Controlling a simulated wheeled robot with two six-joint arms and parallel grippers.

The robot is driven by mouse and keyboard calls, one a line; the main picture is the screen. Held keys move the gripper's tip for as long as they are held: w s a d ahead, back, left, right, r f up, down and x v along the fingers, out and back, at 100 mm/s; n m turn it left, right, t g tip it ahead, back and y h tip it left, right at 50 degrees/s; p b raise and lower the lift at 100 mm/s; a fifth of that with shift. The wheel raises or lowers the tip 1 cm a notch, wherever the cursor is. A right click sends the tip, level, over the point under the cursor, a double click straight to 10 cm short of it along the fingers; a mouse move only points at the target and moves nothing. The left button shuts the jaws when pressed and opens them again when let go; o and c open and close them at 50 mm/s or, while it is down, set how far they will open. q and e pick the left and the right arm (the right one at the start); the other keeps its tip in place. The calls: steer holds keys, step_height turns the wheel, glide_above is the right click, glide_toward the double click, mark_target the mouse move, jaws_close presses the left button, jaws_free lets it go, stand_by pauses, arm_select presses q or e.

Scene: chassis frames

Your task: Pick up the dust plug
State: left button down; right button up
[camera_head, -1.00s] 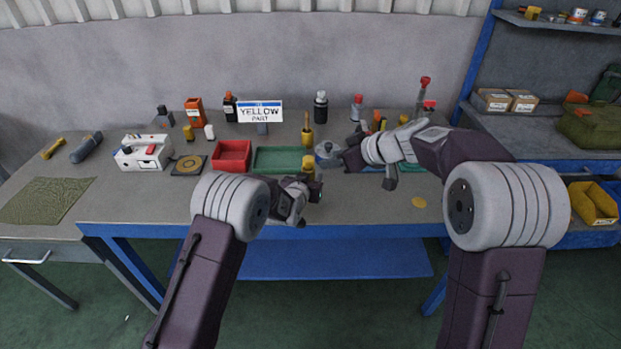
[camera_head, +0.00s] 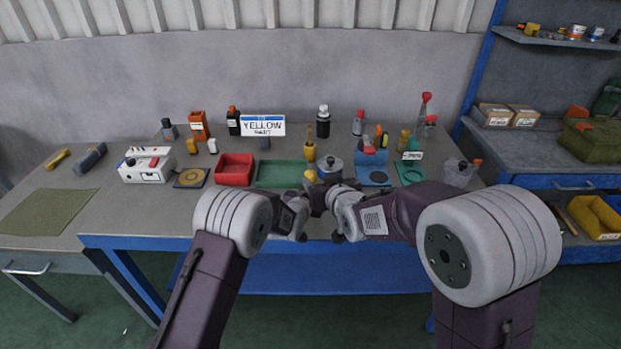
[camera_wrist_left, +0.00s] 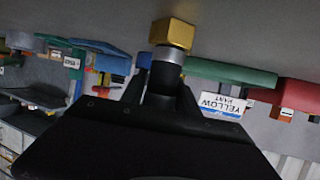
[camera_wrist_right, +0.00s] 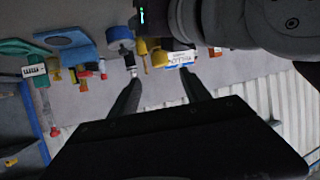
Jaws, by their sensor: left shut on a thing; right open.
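My left gripper (camera_head: 298,208) is low over the front of the bench. In the left wrist view its jaws (camera_wrist_left: 162,76) are shut on a gold hex-headed piece (camera_wrist_left: 173,33) with a silver collar. The gold head points away from the jaws; it also shows in the head view (camera_head: 310,176). I cannot tell whether a separate dust plug sits on it. My right gripper (camera_head: 322,197) is close beside the left one. In the right wrist view its fingers (camera_wrist_right: 160,76) are open with nothing clearly between them, and the left gripper (camera_wrist_right: 180,20) is just beyond.
Behind the grippers are a red tray (camera_head: 234,169), a green tray (camera_head: 280,173), a grey lidded pot (camera_head: 330,167) and a blue stand (camera_head: 373,174). A "YELLOW PART" sign (camera_head: 262,125) stands at the back.

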mark_target(308, 171)
steer(key=x, duration=0.7)
steer(key=shift+d, duration=0.1)
steer(key=x, duration=0.5)
steer(key=shift+w+f, duration=0.1)
steer(key=shift+f, duration=0.05)
steer(key=shift+c, duration=0.8)
jaws_close()
